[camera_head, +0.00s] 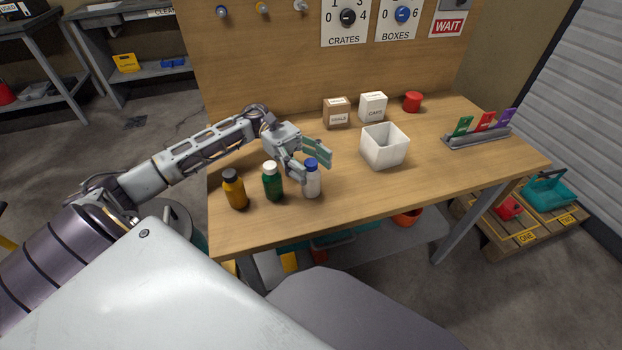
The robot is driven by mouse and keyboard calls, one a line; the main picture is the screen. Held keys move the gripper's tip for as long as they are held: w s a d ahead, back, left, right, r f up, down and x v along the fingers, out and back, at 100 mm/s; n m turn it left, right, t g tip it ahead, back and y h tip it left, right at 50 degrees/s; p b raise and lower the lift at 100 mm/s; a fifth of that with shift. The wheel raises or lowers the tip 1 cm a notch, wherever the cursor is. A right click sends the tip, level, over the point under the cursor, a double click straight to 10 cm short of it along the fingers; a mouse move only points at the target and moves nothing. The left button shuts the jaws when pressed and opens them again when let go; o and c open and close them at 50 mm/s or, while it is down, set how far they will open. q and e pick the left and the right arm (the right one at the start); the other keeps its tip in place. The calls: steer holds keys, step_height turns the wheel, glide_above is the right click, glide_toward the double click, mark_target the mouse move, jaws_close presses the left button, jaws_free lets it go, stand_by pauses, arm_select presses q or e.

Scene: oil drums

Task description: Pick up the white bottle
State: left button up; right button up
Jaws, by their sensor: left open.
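The white bottle (312,184) with a blue cap stands upright on the wooden table, the rightmost of three bottles in a row. My left gripper (311,164) is open at the height of its cap, with one finger in front and to the left of it and the other finger behind and to the right. I cannot tell whether either finger touches the bottle. A green bottle (273,186) with a white cap stands just left of it. An amber bottle (235,192) with a black cap stands further left. My right gripper is not in view.
An open white box (384,148) stands right of the bottles. A brown box (336,114), a white carton (373,107) and a red cylinder (412,102) stand near the back panel. A rack of coloured cards (477,137) is at the right. The front right tabletop is clear.

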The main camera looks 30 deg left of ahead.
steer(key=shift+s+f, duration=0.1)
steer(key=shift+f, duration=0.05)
arm_select(q)
steer(key=c, duration=0.6)
jaws_close()
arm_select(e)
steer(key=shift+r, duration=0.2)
arm_select(q)
step_height(320, 180, up, 10)
steer(key=shift+f+p, duration=0.1)
steer(key=shift+p, duration=0.55)
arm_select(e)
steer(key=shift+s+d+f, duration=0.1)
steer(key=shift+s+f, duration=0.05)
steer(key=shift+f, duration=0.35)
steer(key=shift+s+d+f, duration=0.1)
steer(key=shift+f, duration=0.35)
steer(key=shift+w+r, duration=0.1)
